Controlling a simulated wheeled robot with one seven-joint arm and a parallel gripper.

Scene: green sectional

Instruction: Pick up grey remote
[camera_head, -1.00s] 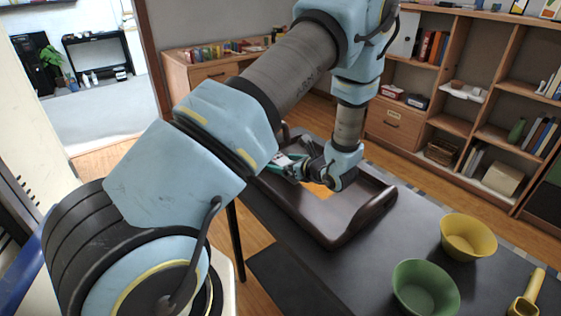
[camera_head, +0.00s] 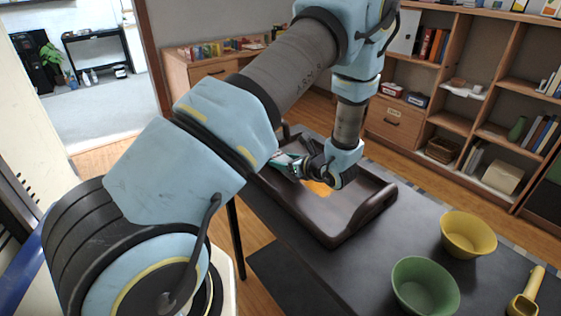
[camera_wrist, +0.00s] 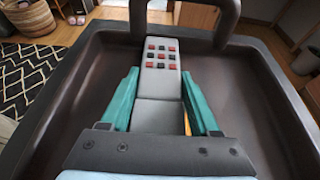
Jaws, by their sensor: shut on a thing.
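The grey remote (camera_wrist: 160,84) has red and black buttons and shows in the wrist view, lying lengthwise between the two teal fingers of my gripper (camera_wrist: 159,92). My gripper is shut on it, with a finger along each side. In the head view my gripper (camera_head: 290,163) is over the dark brown tray (camera_head: 345,233), and the remote is largely hidden there by the gripper and arm. The tray also fills much of the wrist view (camera_wrist: 262,120). I cannot tell whether the remote touches the tray floor.
An orange item (camera_head: 317,187) lies in the tray beneath my gripper. A green bowl (camera_head: 424,286), a yellow bowl (camera_head: 468,236) and a yellow scoop-like item (camera_head: 526,297) stand on the dark table to the right. The tray has raised walls and handles. Shelves stand behind.

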